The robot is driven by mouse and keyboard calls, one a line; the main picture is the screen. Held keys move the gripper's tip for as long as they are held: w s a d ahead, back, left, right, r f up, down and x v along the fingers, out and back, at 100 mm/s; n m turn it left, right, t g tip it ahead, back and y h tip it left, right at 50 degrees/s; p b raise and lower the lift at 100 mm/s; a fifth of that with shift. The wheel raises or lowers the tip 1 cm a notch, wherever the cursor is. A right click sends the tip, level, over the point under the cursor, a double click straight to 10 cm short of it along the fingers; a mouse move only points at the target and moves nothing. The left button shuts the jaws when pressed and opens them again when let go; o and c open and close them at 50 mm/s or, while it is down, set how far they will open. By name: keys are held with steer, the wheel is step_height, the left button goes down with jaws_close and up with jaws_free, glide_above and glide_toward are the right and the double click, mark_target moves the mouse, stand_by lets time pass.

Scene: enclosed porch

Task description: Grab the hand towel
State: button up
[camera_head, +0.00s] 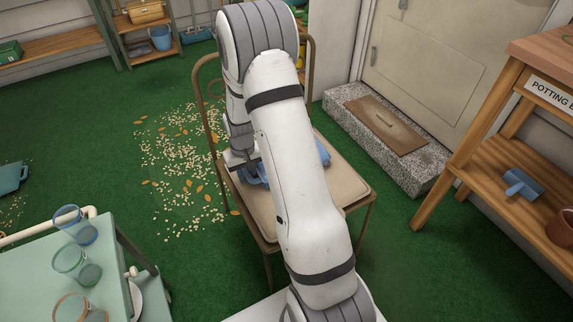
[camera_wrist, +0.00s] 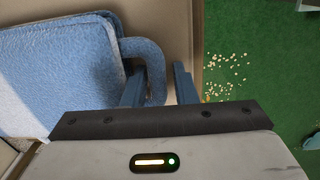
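The hand towel (camera_wrist: 65,70) is a blue, folded, thick cloth with a rounded loop at its right edge, lying on a tan chair seat (camera_wrist: 180,20). In the head view, a bit of the towel (camera_head: 323,150) shows past my arm, which hides much of it. My gripper (camera_wrist: 159,85) is open at the towel's right edge. Its two blue-grey fingers are apart, with the outer strand of the loop between them and a gap visible beside the right finger. My gripper (camera_head: 242,164) is low over the chair in the head view, partly hidden.
The metal-framed chair (camera_head: 345,182) stands on green carpet with scattered seeds (camera_head: 185,165) to its left. A green cart (camera_head: 30,275) with glasses is at front left. A stone step (camera_head: 390,135) and wooden potting bench (camera_head: 500,160) are on the right.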

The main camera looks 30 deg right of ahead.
steer(key=shift+r, duration=0.25)
steer(key=shift+c, duration=0.6)
jaws_close()
